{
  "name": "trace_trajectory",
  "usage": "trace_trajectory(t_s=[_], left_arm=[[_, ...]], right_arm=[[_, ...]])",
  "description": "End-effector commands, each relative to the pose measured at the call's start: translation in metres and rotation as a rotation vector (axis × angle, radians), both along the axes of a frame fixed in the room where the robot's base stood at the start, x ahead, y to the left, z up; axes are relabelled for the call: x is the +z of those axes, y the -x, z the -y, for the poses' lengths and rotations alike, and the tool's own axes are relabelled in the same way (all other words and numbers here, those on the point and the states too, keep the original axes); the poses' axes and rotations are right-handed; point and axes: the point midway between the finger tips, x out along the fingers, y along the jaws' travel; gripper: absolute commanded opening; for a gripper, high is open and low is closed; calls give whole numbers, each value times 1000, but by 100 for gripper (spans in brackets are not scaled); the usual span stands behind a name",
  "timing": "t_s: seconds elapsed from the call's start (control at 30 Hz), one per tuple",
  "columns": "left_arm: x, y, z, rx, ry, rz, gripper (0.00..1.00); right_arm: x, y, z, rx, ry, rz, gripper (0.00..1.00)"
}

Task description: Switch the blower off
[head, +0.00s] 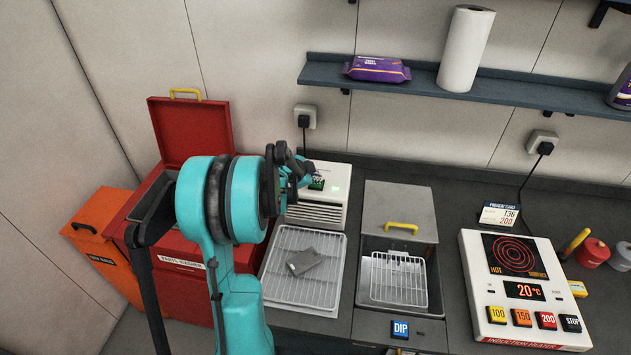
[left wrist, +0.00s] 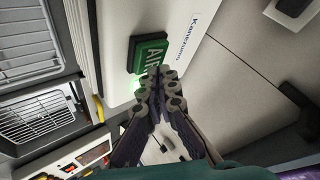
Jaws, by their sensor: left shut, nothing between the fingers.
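The blower (head: 333,174) is a white box with front slots against the back wall, behind a wire rack. A green glow shows on it, so its light looks lit. Its green button marked AIR (left wrist: 150,50), in a dark frame, shows in the left wrist view and partly in the head view (head: 317,184). My left gripper (head: 308,172) is shut and empty, its fingertips at the button's edge in the left wrist view (left wrist: 160,72). I cannot tell whether they touch it. My right gripper is in neither view.
A wire rack on a tray (head: 283,283) holds a grey metal part (head: 304,261) in front of the blower. A dip tank with a basket (head: 398,279) and an induction heater (head: 520,325) stand to the right. A shelf (head: 420,82) runs above; an open red parts washer (head: 190,130) is left.

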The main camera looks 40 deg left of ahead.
Motion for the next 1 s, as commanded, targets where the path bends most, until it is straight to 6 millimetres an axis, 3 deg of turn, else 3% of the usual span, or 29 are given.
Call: trace_trajectory(t_s=[1.0], left_arm=[[-9, 0, 0, 0, 0, 0, 0]], right_arm=[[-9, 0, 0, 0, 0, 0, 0]])
